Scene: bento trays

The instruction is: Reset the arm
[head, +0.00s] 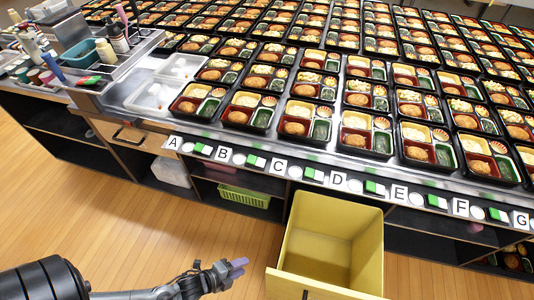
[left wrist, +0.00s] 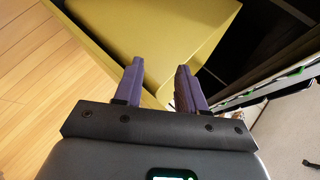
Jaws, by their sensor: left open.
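My left gripper (head: 236,266) shows in the head view at the bottom left, over the wooden floor, just left of the open drawer. Its arm comes in from the lower left. In the left wrist view the two purple fingers of the left gripper (left wrist: 158,84) are apart with nothing between them. The yellow drawer (head: 332,215) is pulled out from under the counter and looks empty inside. The drawer also shows in the left wrist view (left wrist: 150,35), beyond the fingertips. I cannot tell whether the gripper touches it. My right gripper is not in view.
Many bento trays (head: 357,133) stand in rows on the counter above lettered labels (head: 300,173). A green basket (head: 244,200) sits on a shelf below. Bottles, cups and white containers (head: 160,93) stand at the left. The wooden floor (head: 120,235) at the lower left is clear.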

